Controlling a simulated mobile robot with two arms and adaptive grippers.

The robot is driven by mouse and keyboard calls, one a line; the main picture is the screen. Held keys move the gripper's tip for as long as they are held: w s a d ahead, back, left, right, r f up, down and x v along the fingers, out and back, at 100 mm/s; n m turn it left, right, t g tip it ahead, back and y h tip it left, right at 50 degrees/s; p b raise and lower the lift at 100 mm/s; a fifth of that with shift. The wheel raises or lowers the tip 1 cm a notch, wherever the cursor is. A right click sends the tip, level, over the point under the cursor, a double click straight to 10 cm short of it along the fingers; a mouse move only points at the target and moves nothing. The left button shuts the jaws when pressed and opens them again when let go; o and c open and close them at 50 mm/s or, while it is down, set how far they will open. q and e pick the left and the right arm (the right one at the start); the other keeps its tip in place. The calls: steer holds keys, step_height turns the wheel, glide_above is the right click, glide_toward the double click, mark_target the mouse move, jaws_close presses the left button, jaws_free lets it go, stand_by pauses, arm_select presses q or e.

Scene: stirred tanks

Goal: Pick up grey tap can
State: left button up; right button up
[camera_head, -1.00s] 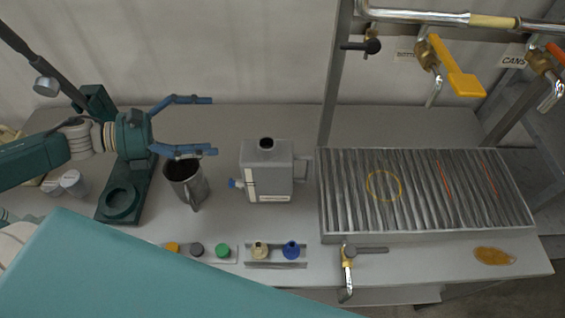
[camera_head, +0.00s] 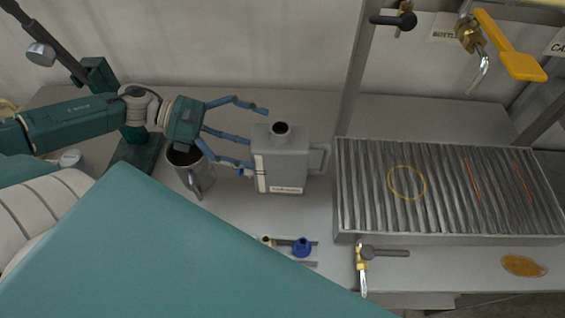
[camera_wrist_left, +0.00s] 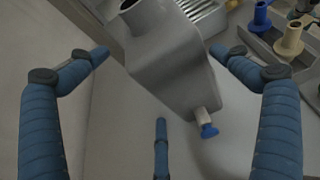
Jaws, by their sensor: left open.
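The grey tap can (camera_head: 284,160) stands upright on the grey bench, with an open neck on top, a handle on its right side and a pale label. In the left wrist view the can (camera_wrist_left: 165,55) lies ahead between the fingers, its blue-ended tap (camera_wrist_left: 207,124) pointing towards me. My left gripper (camera_head: 258,138) is open, just left of the can, with its blue fingers spread and one near the can's front left edge. In the left wrist view its fingers (camera_wrist_left: 160,60) are spread and hold nothing. My right gripper is not in view.
A grey metal mug (camera_head: 194,176) stands left of the can, under my left gripper. A holder with a blue cap (camera_head: 302,247) and a beige cap is in front. A ribbed grate (camera_head: 440,188) lies right of the can. Yellow-handled tap (camera_head: 510,48) hangs above.

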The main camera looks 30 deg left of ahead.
mark_target(283, 159)
arm_select(q)
steer(key=b+x, duration=0.1)
steer(key=x, duration=0.4)
steer(key=shift+d+r, duration=0.2)
steer(key=c, duration=1.1)
steer(key=shift+r, duration=0.1)
